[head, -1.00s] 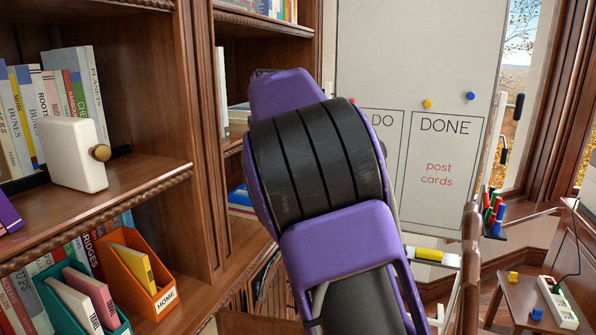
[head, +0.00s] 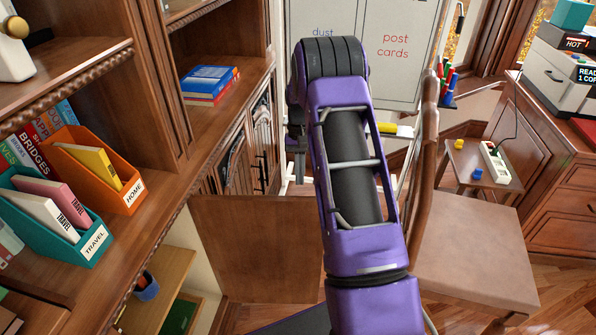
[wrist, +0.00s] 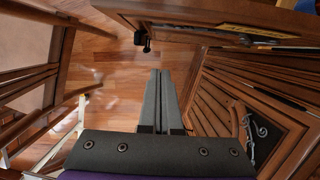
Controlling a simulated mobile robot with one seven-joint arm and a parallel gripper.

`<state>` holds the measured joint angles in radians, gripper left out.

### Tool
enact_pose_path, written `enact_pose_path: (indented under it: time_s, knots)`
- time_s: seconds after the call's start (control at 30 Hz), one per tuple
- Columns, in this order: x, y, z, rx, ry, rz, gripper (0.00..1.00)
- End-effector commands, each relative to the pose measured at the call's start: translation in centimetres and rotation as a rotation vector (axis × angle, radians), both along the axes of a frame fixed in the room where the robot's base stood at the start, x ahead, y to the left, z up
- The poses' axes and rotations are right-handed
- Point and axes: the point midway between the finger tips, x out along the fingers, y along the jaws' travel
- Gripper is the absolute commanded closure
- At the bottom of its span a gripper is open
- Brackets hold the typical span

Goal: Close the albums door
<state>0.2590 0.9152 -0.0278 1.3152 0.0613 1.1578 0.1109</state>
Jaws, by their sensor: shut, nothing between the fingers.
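A brown wooden door panel (head: 255,248) stands swung open below the bookshelf in the head view, its flat face towards me. In the wrist view a wooden panel, likely this same door (wrist: 225,22), crosses the top, with a dark knob (wrist: 143,40) at its left end. No readable albums label shows. My gripper (head: 299,172) is beyond the open door in the head view, pointing down, partly hidden by my arm. In the wrist view its fingers (wrist: 160,72) are together and empty, below the knob in the picture and apart from it.
A cabinet front with black ironwork (head: 262,150) is behind the open door. A chair (head: 470,250) stands close to the right of my arm. A small stool (head: 475,165) holds a power strip. Orange and teal book boxes fill the left shelf. Wooden floor (wrist: 105,65) shows in the wrist view.

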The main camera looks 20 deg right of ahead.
Motion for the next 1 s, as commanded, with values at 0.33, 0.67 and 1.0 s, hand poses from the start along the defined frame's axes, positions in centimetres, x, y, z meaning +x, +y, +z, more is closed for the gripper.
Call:
enact_pose_path:
  time_s: [0.33, 0.67, 1.0]
  knots:
    - [-2.4, 1.1, -5.3, 0.0, -0.002, 0.002, 1.0]
    - [-4.7, 2.2, -5.4, 0.0, -0.002, 0.002, 1.0]
    - [-4.8, 2.2, -5.4, -0.001, -0.003, 0.002, 1.0]
